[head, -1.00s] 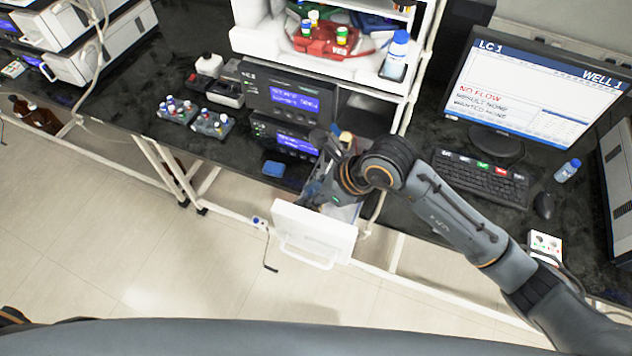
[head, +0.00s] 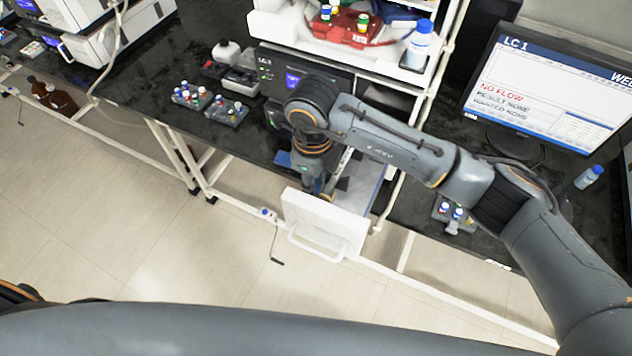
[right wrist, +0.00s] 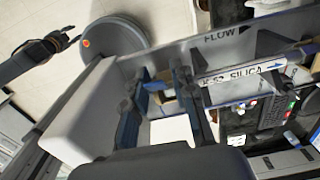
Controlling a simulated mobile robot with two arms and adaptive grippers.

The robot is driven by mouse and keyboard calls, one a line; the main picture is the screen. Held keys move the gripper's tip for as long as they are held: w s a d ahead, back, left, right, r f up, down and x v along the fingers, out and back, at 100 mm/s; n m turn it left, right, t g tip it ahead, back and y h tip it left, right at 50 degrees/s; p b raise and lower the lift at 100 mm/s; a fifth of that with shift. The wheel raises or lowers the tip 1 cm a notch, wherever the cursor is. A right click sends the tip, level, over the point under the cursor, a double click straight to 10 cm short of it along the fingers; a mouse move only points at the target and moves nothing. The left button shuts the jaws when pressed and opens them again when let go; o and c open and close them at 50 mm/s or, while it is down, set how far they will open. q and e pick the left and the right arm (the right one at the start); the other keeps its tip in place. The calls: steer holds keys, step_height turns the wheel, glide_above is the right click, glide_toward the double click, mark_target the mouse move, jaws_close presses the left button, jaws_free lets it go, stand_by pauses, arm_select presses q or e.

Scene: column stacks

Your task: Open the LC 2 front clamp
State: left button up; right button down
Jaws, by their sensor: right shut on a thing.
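The pulled-out drawer with a white handled front (head: 325,225) juts from the bench under the dark control panels. My right gripper (head: 318,192) reaches down into it, just behind the white front. In the right wrist view a column with a white "SILICA" label (right wrist: 240,73) lies along the drawer wall, marked "FLOW". The right gripper's dark fingers (right wrist: 156,100) are closed around a small blue piece (right wrist: 155,86) near the front end, apparently the front clamp; the fingers and wrist hide most of it. My left gripper (right wrist: 68,42) shows small at upper left of that view, away from the drawer.
Vial racks (head: 222,108) stand on the dark bench left of the panels. A white shelf with a red tray (head: 350,25) and a bottle (head: 417,45) rises behind. A monitor (head: 555,90) reading "NO FLOW" stands at right. The floor in front is clear.

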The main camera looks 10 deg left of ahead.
steer(key=shift+s+a+f, duration=0.1)
steer(key=shift+s+f, duration=0.2)
steer(key=c, duration=1.2)
jaws_free()
steer(key=shift+a+r, duration=0.1)
steer(key=shift+r, duration=0.2)
step_height(320, 180, up, 12)
steer(key=shift+a+f, duration=0.1)
steer(key=shift+f, duration=0.05)
